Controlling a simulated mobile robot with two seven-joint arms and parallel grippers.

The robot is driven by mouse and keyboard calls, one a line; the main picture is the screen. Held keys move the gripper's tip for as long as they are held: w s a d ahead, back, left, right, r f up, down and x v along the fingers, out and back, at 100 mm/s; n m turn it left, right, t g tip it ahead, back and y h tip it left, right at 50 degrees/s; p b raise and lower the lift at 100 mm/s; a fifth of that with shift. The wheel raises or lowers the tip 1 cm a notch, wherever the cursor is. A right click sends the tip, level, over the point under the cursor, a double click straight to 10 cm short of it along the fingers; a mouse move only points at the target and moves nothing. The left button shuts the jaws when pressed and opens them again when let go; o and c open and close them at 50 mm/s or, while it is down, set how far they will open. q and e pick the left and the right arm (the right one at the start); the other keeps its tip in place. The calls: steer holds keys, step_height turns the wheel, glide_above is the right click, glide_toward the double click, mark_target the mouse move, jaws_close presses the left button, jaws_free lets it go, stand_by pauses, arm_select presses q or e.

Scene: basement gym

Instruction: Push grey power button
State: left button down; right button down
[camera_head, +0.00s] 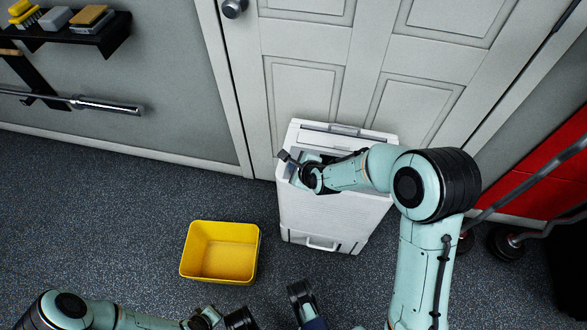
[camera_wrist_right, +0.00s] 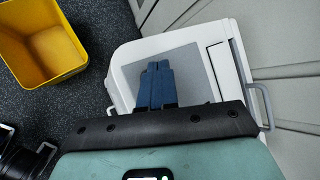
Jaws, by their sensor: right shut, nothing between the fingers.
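A white box-shaped appliance (camera_head: 335,213) stands on the floor against the door. In the right wrist view its top has a grey panel (camera_wrist_right: 195,68) inside a white rim. I cannot make out the grey power button in either view. My right gripper (camera_wrist_right: 155,68) is shut and empty, its blue fingers together over the grey panel. I cannot tell whether the fingertips touch it. In the head view my right arm covers part of the appliance's top. My left gripper is at the bottom edge of the head view, partly cut off, away from the appliance.
An open yellow bin (camera_head: 221,252) sits on the floor left of the appliance. A white panelled door (camera_head: 305,88) is behind. A wall shelf (camera_head: 70,32) and a barbell (camera_head: 105,106) are at left. A red cabinet (camera_head: 535,175) is at right. Floor at left is clear.

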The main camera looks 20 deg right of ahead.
steer(key=shift+f, duration=0.35)
steer(key=shift+r, duration=0.45)
steer(key=shift+r+p, duration=1.95)
steer(key=shift+r, duration=1.1)
